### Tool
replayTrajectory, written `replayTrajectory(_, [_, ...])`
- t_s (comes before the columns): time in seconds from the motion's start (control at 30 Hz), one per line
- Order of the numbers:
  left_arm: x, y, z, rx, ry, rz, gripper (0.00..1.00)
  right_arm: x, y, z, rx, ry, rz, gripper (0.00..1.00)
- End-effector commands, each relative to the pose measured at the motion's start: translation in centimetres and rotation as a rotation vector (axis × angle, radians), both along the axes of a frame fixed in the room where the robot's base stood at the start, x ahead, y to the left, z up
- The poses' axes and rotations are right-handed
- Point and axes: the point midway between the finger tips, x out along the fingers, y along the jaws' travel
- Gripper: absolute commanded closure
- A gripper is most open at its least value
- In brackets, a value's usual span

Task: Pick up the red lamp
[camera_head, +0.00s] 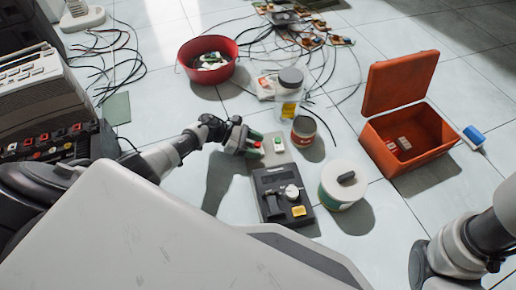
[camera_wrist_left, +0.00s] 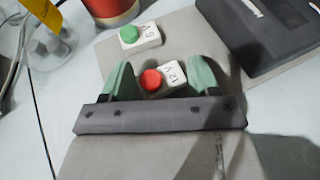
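The red lamp (camera_wrist_left: 165,78) is a small white block with a red dome and the marking 12 V. In the head view my left gripper (camera_head: 254,144) is at the red lamp (camera_head: 258,152), which is partly covered. My right arm is at the lower right, and its gripper is out of view.
A similar block with a green dome (camera_wrist_left: 129,35) lies close by. An orange box (camera_head: 405,138) is at the right, and cables lie behind.

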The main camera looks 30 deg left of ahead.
Motion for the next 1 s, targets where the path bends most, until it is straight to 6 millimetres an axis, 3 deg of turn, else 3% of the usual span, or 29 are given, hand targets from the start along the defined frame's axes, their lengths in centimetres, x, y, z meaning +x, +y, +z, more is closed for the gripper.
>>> replayTrajectory(0.1, [0.0, 0.0, 0.0, 0.001, 0.000, 0.000, 0.63, 0.0, 0.0, 0.0, 0.000, 0.000, 0.000, 0.55])
replayTrajectory(0.53, [0.0, 0.1, 0.5, 0.001, 0.000, 0.000, 0.63, 0.0, 0.0, 0.5, 0.000, 0.000, 0.000, 0.55])
replayTrajectory(0.87, [0.0, 0.0, 4.8, 0.002, -0.001, -0.001, 0.63, 0.0, 0.0, 4.2, 0.000, 0.001, -0.001, 0.55])
replayTrajectory(1.0, [2.3, 2.4, 6.1, 0.002, -0.003, 0.004, 0.63, 0.0, 0.0, 4.0, 0.000, -0.002, -0.001, 0.55])
